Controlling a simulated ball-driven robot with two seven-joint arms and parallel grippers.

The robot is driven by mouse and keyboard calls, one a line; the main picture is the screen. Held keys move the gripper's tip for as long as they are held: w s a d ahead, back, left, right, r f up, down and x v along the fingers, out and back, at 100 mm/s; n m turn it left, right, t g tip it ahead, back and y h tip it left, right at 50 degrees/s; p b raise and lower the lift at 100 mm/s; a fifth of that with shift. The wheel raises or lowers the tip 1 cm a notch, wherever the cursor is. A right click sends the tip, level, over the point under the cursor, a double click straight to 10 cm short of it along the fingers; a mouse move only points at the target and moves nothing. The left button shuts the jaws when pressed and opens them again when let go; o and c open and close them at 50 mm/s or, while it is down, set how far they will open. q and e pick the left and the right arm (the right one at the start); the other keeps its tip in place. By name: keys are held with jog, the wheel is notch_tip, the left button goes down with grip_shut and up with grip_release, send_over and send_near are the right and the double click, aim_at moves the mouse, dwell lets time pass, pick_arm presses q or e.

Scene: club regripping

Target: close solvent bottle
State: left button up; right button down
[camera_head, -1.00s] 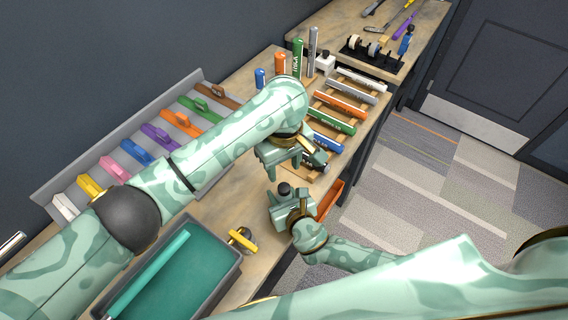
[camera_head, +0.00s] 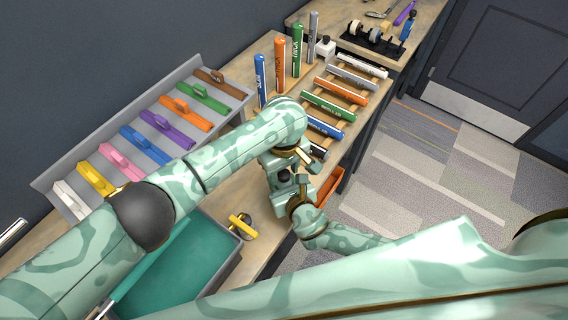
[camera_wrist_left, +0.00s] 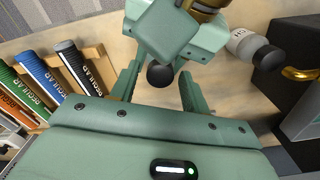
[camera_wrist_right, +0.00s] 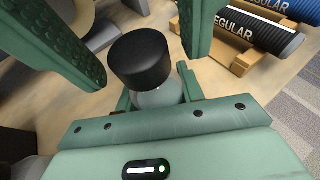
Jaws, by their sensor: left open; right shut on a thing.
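The solvent bottle's black cap (camera_head: 284,176) shows between my grippers in the head view. In the right wrist view the cap (camera_wrist_right: 140,60) sits on top of a translucent grey bottle (camera_wrist_right: 160,95); whether it is tight cannot be told. My right gripper (camera_head: 285,193) is shut on the bottle below the cap. My left gripper (camera_head: 286,166) is open above it, its fingers on either side of the cap. In the left wrist view the cap (camera_wrist_left: 160,75) shows between the left fingers, apart from both. Most of the bottle is hidden.
A grey rack of coloured blocks (camera_head: 45,185) stands at the left. A teal-lined tray (camera_head: 237,262) and a yellow clamp (camera_head: 241,226) are near. Coloured grips (camera_head: 328,106) lie on a wooden rack beyond, several others upright. An orange bin (camera_head: 330,187) is right of my grippers.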

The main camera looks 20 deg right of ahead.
pick_arm(q)
grip_shut()
jog(key=m, duration=0.9)
jog(key=shift+m, duration=0.3)
jog(key=shift+o, duration=0.3)
grip_release()
jog(key=shift+r, duration=2.25)
